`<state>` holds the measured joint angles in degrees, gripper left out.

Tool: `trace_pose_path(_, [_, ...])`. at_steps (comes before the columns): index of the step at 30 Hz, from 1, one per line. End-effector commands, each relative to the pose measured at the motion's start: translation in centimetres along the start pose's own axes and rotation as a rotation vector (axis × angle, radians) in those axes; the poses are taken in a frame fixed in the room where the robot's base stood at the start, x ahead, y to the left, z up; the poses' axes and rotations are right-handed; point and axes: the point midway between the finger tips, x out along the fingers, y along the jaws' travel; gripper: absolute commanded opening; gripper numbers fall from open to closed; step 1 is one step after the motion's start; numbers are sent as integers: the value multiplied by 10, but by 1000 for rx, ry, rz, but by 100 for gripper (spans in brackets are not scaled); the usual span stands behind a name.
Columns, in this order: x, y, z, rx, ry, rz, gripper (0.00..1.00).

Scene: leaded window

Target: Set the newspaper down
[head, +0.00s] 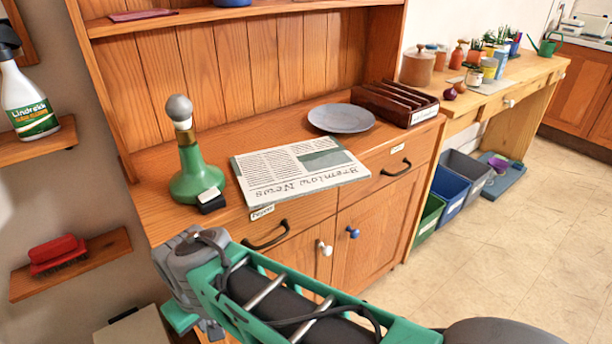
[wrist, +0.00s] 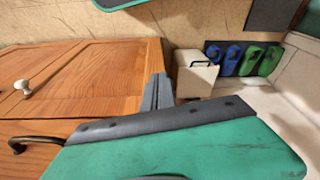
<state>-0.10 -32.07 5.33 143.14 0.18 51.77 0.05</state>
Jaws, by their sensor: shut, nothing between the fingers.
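The newspaper (head: 298,172), headed "Bremlow News", lies flat on the wooden dresser top (head: 158,205), its front edge close to the dresser's front edge. Nothing holds it. My gripper (head: 180,318) is low in front of the dresser's left side, below the top and apart from the newspaper. It is partly hidden by my wrist and the picture's lower edge. In the wrist view my grey fingers (wrist: 158,92) are together and empty, in front of the cabinet doors (wrist: 95,80). The newspaper does not show in the wrist view.
A cream box (wrist: 195,72) and several shoes (wrist: 245,60) are on the floor.

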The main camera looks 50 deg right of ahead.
Motion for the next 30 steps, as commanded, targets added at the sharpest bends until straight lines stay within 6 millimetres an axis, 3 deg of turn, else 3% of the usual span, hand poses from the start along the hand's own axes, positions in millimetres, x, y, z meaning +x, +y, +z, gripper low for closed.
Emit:
trace_pose_path(9, [-140, 1, -23, -11, -20, -5, 0])
trace_pose_path(19, [-232, 23, -45, -2, -49, 4, 0])
trace_pose_path(22, [-259, 51, -55, 22, -70, 16, 0])
trace_pose_path(26, [-262, 105, -59, 61, -101, 33, 0])
trace_pose_path(30, [-264, 170, -50, 106, -135, 43, 0])
